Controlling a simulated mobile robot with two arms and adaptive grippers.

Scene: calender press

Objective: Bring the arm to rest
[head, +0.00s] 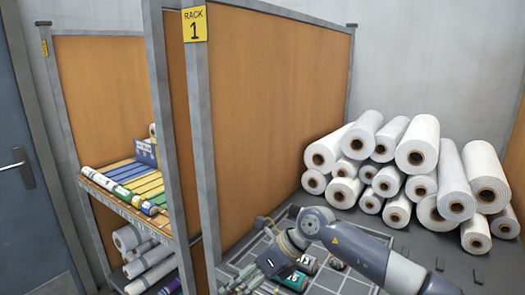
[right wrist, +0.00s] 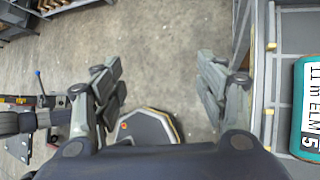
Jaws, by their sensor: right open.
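My right arm (head: 350,245) comes in from the lower right in the head view, with its gripper (head: 245,284) low at the bottom edge, over or beside a grey gridded surface. In the right wrist view the right gripper (right wrist: 157,72) is open, its two fingers wide apart. Nothing is between the fingers but a view of the concrete floor (right wrist: 160,35). My left gripper is in neither view.
A rack (head: 197,130) with a yellow "RACK 1" sign (head: 194,24) stands at left, its shelf (head: 125,205) holding coloured rolls. White rolls (head: 395,165) are piled at right. Small labelled rolls (head: 307,264) lie near the gripper.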

